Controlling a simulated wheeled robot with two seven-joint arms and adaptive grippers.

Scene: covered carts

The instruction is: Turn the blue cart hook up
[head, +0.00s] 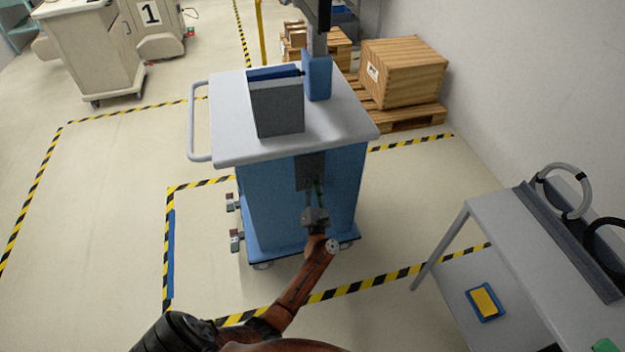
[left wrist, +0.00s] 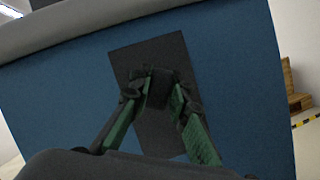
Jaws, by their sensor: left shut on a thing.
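The blue cart (head: 270,205) stands in the middle of the head view, with a light grey top (head: 340,120). A dark grey plate (head: 303,172) is fixed on its near side; the plate fills the middle of the left wrist view (left wrist: 152,58). My left gripper (head: 317,190) is at this plate. In the left wrist view its green-padded fingers (left wrist: 160,88) are shut around a dark piece, the hook (left wrist: 159,92), in front of the plate. The hook's exact tilt is hard to tell, as the fingers cover much of it. My right gripper is out of view.
A grey box (head: 277,108) and a blue post stand on the cart top. A grey table (head: 455,240) is at the right, with a yellow and blue item (head: 484,302) below. Wooden crates (head: 404,72) stand behind.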

